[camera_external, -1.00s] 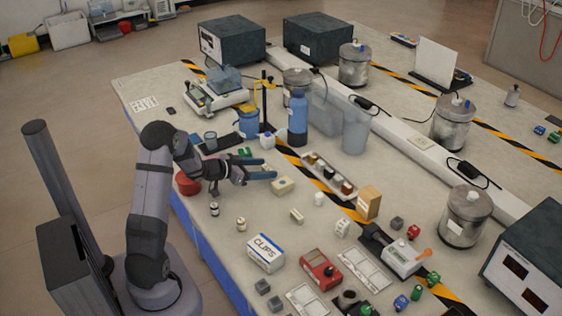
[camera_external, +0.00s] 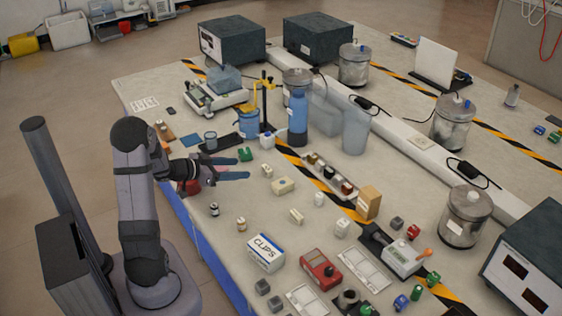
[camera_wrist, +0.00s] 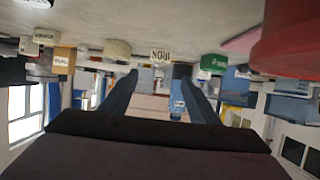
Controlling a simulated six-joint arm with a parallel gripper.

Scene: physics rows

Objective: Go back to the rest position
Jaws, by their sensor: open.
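My gripper (camera_external: 226,174) is over the left part of the bench in the external view, its two blue fingers apart and pointing right. Nothing shows between the fingers. In the wrist view, the open fingers (camera_wrist: 160,95) reach away from the camera, with the bench surface along the top of the picture. My arm stands at the bench's left edge, bent at the elbow. No rest position is marked in either view.
A red bowl (camera_external: 190,187) is beside and partly behind my wrist; it also shows close by in the wrist view (camera_wrist: 290,40). Small blocks, a green piece (camera_external: 245,154) and a cream box (camera_external: 283,186) lie near the fingers. A blue bottle (camera_external: 298,118) stands farther back.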

